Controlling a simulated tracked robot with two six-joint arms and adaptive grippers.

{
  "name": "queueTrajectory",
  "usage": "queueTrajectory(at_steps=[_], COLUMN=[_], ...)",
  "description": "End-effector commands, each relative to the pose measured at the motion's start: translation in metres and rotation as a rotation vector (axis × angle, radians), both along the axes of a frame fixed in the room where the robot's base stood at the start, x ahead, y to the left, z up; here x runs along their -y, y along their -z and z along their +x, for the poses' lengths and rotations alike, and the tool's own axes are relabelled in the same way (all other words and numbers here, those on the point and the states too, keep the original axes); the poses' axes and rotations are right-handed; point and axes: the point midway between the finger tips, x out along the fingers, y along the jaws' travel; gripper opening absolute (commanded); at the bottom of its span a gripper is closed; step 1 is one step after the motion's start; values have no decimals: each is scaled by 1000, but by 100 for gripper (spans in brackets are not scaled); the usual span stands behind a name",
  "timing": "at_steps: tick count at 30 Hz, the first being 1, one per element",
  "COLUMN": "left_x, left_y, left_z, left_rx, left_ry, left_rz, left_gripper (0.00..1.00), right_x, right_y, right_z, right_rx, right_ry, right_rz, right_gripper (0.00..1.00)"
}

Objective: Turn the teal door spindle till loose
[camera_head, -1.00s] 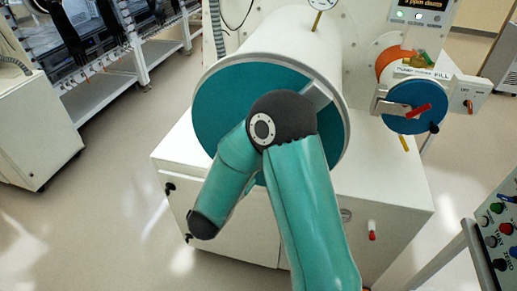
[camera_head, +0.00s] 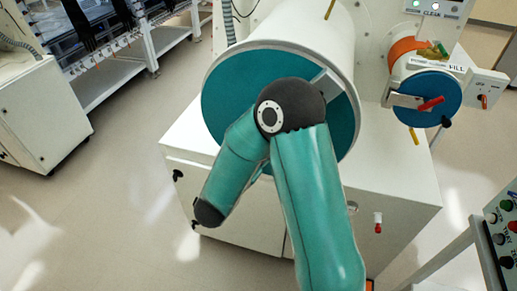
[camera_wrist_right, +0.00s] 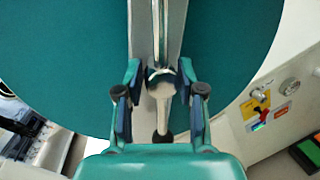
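The big round teal door (camera_head: 225,95) closes the end of a white cylinder. My right arm covers its middle in the head view, and a grey bar end (camera_head: 327,82) shows past my elbow. The right wrist view shows the teal door (camera_wrist_right: 60,60) with a grey bar (camera_wrist_right: 142,30) across it. The spindle (camera_wrist_right: 160,82) shows as a pale hub with a handle arm reaching down to a black knob (camera_wrist_right: 162,137). My right gripper (camera_wrist_right: 160,95) is open, its fingers on either side of the spindle with narrow gaps. My left gripper is in neither view.
A smaller blue round door (camera_head: 415,110) with a red handle (camera_head: 431,104) sits to the right. A white cabinet (camera_head: 390,195) stands below the cylinder. A button panel (camera_head: 500,235) is at the lower right edge. Open floor (camera_head: 110,190) lies to the left.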

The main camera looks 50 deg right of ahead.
Motion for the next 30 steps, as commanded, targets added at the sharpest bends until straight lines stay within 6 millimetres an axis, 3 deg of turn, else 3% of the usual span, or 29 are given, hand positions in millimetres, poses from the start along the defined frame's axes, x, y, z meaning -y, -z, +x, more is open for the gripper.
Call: queueTrajectory(at_steps=[5,18,24,30], left_x=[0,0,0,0], left_y=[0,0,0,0], left_z=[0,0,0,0], left_rx=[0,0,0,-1], left_ry=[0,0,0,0], left_rz=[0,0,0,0], left_gripper=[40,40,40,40], right_x=[-21,-102,-116,-117], right_y=[0,2,2,2], right_z=[-1,-9,-11,-12], right_rx=[0,-1,-1,-1], right_ry=[-8,-7,-3,-1], right_rz=[-1,0,1,0], right_gripper=[38,38,38,38])
